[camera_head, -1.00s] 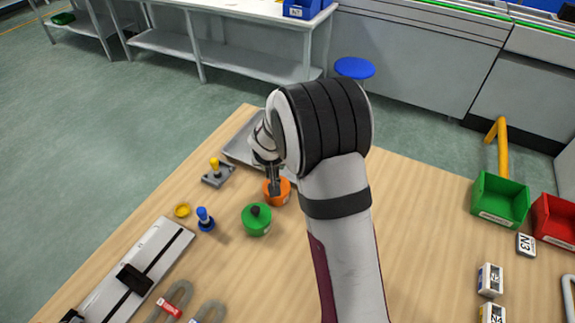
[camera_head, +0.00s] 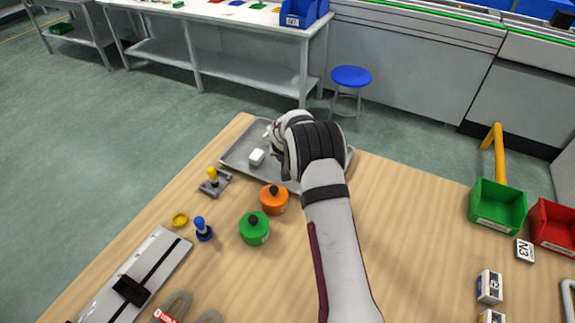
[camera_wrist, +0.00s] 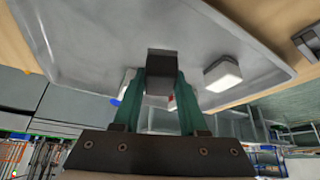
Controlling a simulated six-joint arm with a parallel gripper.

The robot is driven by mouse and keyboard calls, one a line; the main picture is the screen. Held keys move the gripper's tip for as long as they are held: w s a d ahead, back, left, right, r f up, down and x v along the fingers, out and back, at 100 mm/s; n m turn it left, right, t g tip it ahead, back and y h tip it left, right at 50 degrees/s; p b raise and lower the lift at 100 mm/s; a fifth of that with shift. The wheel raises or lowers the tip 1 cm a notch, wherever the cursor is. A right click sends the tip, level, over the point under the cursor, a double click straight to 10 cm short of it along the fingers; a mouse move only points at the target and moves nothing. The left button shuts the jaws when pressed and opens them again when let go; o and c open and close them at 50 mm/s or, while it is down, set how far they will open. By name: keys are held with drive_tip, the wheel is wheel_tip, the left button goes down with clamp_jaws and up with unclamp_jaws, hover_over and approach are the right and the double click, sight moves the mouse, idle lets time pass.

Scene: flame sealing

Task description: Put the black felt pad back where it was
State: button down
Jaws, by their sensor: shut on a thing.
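In the wrist view my gripper (camera_wrist: 160,80) has its two green fingers shut on a dark block, which looks like the black felt pad (camera_wrist: 163,62). The grey metal tray (camera_wrist: 95,40) fills the view beyond it. In the head view the tray (camera_head: 236,152) lies at the far edge of the wooden table, and my wrist is over its middle. My arm hides the fingers and the pad there. I cannot tell whether the pad touches the tray.
A white block (camera_head: 257,157) lies in the tray, to the left of my wrist. An orange pot (camera_head: 274,201) and a green pot (camera_head: 255,230) stand in front of the tray. A yellow-handled stand (camera_head: 213,183) and a blue-knobbed piece (camera_head: 202,230) are left of them.

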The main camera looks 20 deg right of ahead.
drive_tip(key=shift+f, duration=1.55)
drive_tip(key=shift+c, duration=2.2)
unclamp_jaws()
drive_tip(key=shift+f, duration=0.1)
